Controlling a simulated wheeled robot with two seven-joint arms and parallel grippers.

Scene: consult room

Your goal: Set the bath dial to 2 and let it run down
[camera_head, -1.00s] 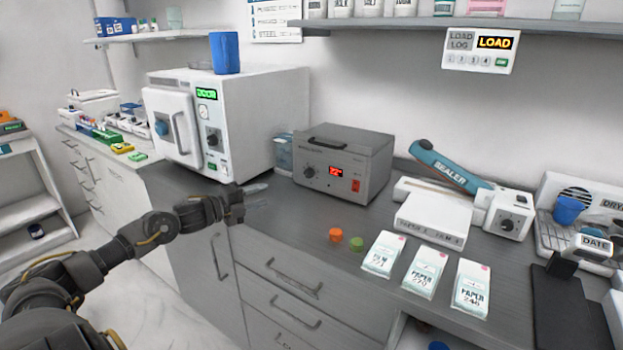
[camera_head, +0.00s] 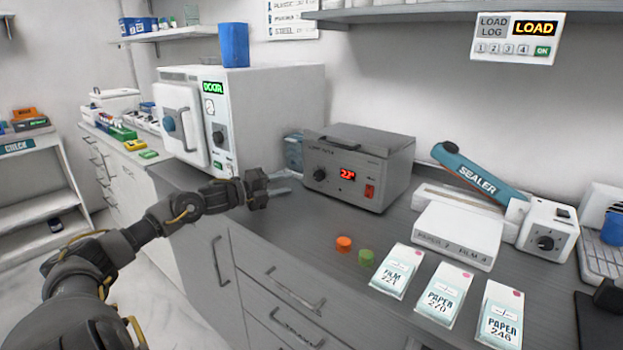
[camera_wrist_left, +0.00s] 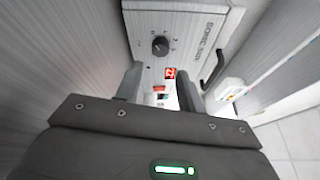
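The bath (camera_head: 345,190) is a grey metal box with a dark handled lid on the counter. Its front has a black dial (camera_head: 320,174), a lit red display (camera_head: 347,174) and a red switch (camera_head: 369,191). The display seems to start with 2; the rest is too small to read. My left gripper (camera_head: 281,184) is open and empty, just left of the bath front and apart from the dial. In the left wrist view, the dial (camera_wrist_left: 160,46) lies beyond the spread fingers (camera_wrist_left: 160,92), above the display (camera_wrist_left: 170,73). My right gripper is out of view.
A white autoclave (camera_head: 265,115) with its door ajar stands left of the bath. A clear bluish container (camera_head: 293,152) sits between them. Counter before the bath is clear.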

